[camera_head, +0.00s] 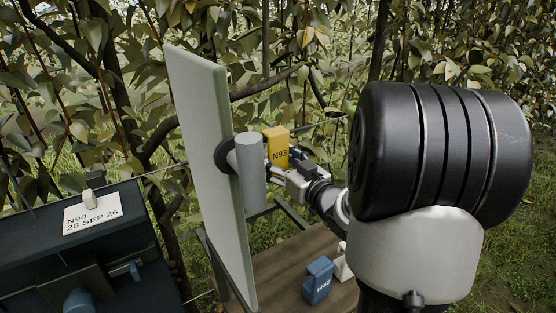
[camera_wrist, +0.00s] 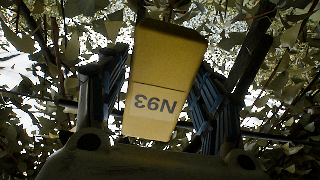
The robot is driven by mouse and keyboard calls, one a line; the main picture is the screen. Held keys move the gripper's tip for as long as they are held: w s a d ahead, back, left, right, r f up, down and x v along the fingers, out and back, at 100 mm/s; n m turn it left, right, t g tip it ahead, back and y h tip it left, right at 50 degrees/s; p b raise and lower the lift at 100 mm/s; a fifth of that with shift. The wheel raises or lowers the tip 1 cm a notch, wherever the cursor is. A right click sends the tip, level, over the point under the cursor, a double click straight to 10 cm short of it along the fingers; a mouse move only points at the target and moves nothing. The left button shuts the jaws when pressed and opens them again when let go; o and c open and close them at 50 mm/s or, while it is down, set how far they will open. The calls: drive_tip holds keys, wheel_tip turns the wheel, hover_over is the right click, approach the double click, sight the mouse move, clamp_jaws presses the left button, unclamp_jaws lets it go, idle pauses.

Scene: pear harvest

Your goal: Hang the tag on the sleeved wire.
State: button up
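A yellow tag (camera_head: 277,148) marked N93 is held up in my gripper (camera_head: 283,167), left of the dark arm joint. In the wrist view the tag (camera_wrist: 165,80) sits between the two dark fingers, its lettering upside down. My gripper (camera_wrist: 160,100) appears shut on it. A thin wire (camera_head: 318,124) runs behind the tag at about its height in the head view. In the wrist view a dark line (camera_wrist: 262,136), likely the wire, crosses behind the tag and fingers. I cannot tell whether the tag touches the wire, or make out the sleeve clearly.
A tall pale green panel (camera_head: 205,140) with a grey cylinder (camera_head: 250,172) stands just left of my gripper. A blue block (camera_head: 318,281) marked H42 lies on a wooden surface (camera_head: 280,270) below. A dark box (camera_head: 110,240) with a dated label stands left. Leafy branches fill the back.

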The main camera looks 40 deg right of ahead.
drive_tip(key=shift+o, duration=1)
drive_tip(key=s, duration=1.2)
drive_tip(key=shift+a, duration=0.35)
